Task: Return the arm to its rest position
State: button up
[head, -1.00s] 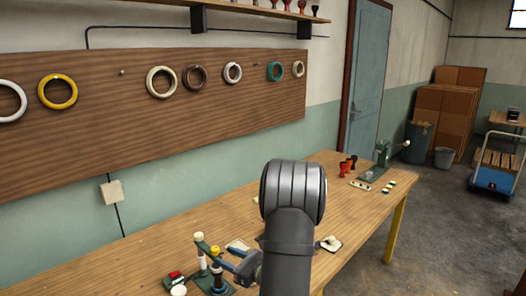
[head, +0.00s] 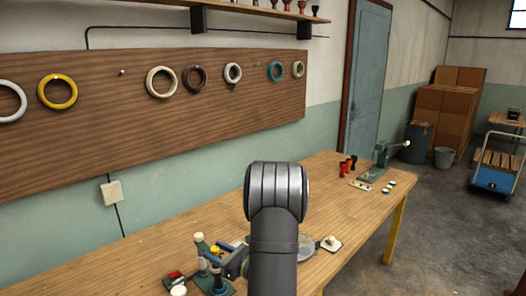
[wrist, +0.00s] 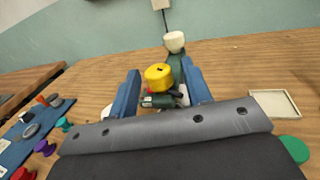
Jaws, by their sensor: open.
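My gripper (wrist: 160,88) is open, with its two blue fingers spread apart in the wrist view. A yellow-topped piece (wrist: 158,76) and a small green press (wrist: 176,62) with a cream knob show between and beyond the fingers. I cannot tell how far they are from the fingertips. In the head view my gripper (head: 219,255) is low over the near part of the workbench (head: 130,262), close to the green press (head: 200,243). My own arm hides part of the gripper there.
A red-and-black item (head: 174,279) and a white round piece (head: 179,291) lie left of the press. A white tray (wrist: 275,104) shows at right in the wrist view. Another green press (head: 385,155) stands at the bench's far end. The middle bench is mostly clear.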

jog(key=v, duration=1.7)
jog(key=x, duration=1.8)
jog(key=shift+a, duration=0.1)
jog(key=shift+n+g, duration=0.3)
jog(key=shift+g, duration=0.1)
jog(key=shift+n+g+y, duration=0.3)
jog(key=shift+g+y, duration=0.1)
jog(key=shift+y, duration=0.1)
jog(key=v, duration=1.7)
jog(key=s+a+r+m+t+h, duration=0.1)
jog(key=s+a+m+t+h, duration=0.3)
jog(key=a+t, duration=0.2)
jog(key=shift+s+r+m+t, duration=0.2)
jog(key=shift+s+m+t, duration=0.1)
jog(key=shift+m+t, duration=0.1)
